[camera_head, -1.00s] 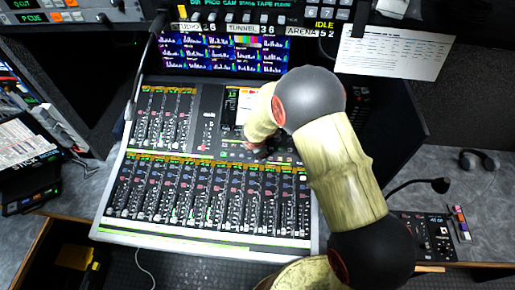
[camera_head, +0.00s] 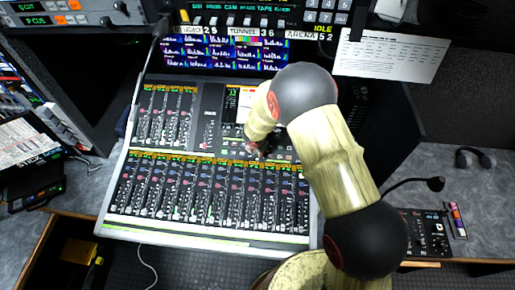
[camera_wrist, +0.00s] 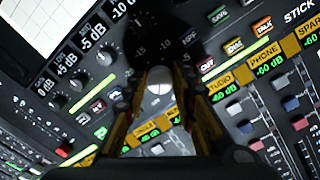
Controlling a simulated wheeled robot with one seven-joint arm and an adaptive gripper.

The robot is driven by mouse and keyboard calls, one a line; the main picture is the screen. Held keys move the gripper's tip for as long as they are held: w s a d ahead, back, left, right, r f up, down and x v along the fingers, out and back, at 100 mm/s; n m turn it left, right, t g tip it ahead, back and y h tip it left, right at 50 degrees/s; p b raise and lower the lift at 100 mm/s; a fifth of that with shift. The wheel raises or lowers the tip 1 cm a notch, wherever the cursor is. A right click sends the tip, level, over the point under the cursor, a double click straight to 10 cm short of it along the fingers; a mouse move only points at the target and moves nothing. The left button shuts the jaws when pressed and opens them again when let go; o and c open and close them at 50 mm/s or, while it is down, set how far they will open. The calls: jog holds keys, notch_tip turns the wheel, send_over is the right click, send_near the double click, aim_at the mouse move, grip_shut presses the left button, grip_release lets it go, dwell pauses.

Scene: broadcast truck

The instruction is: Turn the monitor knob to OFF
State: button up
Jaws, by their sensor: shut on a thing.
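The monitor knob (camera_wrist: 158,80) is a small round knob with a pale grey top, seen in the wrist view between my fingertips. Behind it is a dark round dial face with white figures; the fingers and glare hide part of the marking, so I cannot read where the knob points. My gripper (camera_wrist: 158,96) is shut on the knob, one finger on each side. In the head view my gripper (camera_head: 257,151) is low over the upper right part of the mixing console (camera_head: 205,236), and my wrist hides the knob there.
Smaller white-topped knobs (camera_wrist: 103,54) with dB marks sit left of my fingers. Lit buttons and faders (camera_wrist: 283,82) lie to the right. A screen (camera_head: 225,52) stands behind the console. A gooseneck microphone (camera_head: 435,184) and headphones (camera_head: 475,157) are on the right.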

jog(key=o, duration=1.2)
jog(key=shift+c, duration=0.2)
jog(key=shift+r, duration=0.1)
jog(key=v, duration=1.1)
jog(key=shift+s+r, duration=0.15)
jog(key=shift+r, duration=0.2)
jog(key=shift+a, duration=0.1)
